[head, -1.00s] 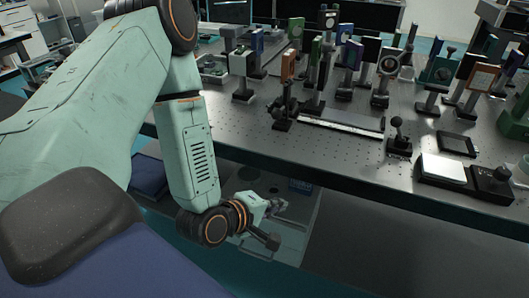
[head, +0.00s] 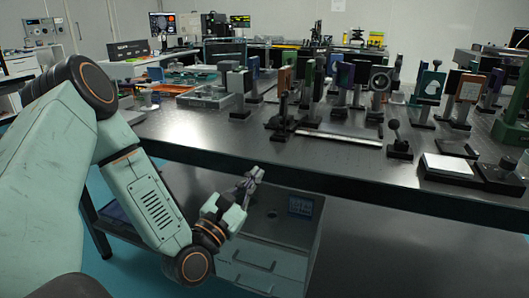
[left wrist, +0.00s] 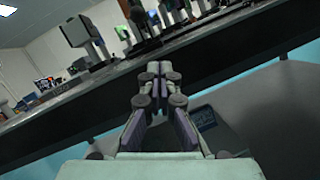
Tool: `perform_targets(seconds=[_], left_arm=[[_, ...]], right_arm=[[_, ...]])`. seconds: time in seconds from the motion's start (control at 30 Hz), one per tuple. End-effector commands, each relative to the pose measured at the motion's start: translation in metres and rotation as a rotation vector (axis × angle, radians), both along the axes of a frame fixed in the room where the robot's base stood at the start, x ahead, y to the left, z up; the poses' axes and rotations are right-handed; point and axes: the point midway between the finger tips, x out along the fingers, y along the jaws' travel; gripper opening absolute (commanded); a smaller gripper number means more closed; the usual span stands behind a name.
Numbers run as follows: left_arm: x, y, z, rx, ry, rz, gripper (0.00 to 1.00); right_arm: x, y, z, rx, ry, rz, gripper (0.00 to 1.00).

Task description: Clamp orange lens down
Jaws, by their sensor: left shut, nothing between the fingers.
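An orange-framed optic mount (head: 284,79) stands upright toward the left middle of the optical table, partly behind dark posts. A second orange-brown framed mount (head: 471,88) stands farther right. I cannot tell which is the orange lens, nor whether either is clamped. A dark clamp-like post (head: 283,118) stands on the table in front of the left mount. My left gripper (head: 254,175) is shut and empty, in front of the table edge and below its top, apart from both mounts. Its closed fingers also show in the left wrist view (left wrist: 159,70). My right gripper is not in view.
The optical table (head: 200,124) is crowded with upright mounts. A flat metal rail (head: 338,138) and a joystick-like post (head: 396,138) lie near its front. A grey drawer cabinet (head: 262,262) stands below. The front-left tabletop is clear.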

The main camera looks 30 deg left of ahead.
Motion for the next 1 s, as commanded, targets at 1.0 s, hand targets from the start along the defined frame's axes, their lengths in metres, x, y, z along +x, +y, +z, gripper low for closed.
perform_targets(seconds=[1.0], left_arm=[[0.035,0.018,0.037,-0.199,-0.147,-0.032,0.0]], right_arm=[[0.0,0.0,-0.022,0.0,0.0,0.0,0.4]])
